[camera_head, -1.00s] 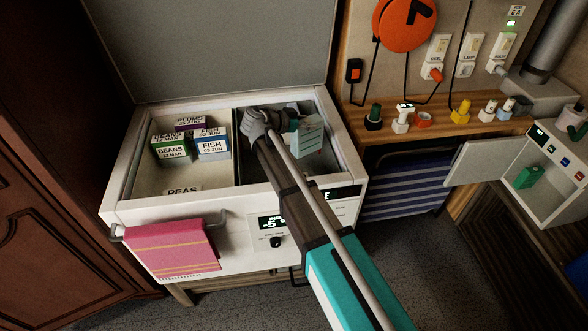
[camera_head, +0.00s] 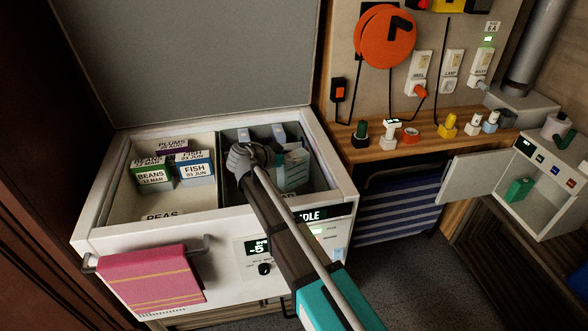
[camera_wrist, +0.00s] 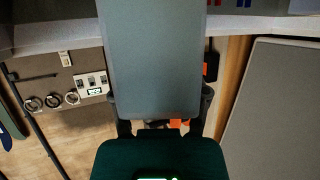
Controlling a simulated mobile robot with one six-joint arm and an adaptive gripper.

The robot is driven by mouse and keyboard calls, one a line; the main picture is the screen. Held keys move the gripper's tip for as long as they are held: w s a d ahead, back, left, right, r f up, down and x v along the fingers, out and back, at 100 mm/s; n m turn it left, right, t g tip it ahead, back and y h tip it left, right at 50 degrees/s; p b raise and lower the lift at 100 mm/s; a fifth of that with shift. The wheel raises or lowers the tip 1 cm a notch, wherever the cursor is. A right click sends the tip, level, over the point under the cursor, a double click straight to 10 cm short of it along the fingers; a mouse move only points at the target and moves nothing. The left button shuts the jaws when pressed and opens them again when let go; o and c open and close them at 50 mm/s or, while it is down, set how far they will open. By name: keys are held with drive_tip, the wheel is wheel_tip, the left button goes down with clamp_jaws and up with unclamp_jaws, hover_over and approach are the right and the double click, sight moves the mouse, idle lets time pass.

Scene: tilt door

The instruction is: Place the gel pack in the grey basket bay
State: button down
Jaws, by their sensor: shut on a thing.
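The gel pack is a pale blue-grey slab (camera_head: 293,174), held upright in the right compartment of the open white chest. It also fills the upper middle of the wrist view (camera_wrist: 150,60). My gripper (camera_head: 279,160) is shut on it, with a dark finger along each side in the wrist view. The grey basket bay (camera_head: 318,178) is the dark grey right compartment, and the pack is down inside its opening. Whether the pack touches the bay floor is hidden.
The left compartment holds a beans box (camera_head: 154,176), a fish box (camera_head: 195,168) and other boxes. Pale upright pieces (camera_head: 278,132) stand at the bay's back. The raised lid (camera_head: 190,60) rises behind. A pink towel (camera_head: 150,272) hangs in front.

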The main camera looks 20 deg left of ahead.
sight(293, 168)
drive_tip(key=shift+f+b, duration=1.9)
drive_tip(key=shift+f+b, duration=0.6)
drive_tip(key=shift+b, duration=0.05)
drive_tip(key=shift+c, duration=0.4)
unclamp_jaws()
drive_tip(key=shift+r, duration=0.15)
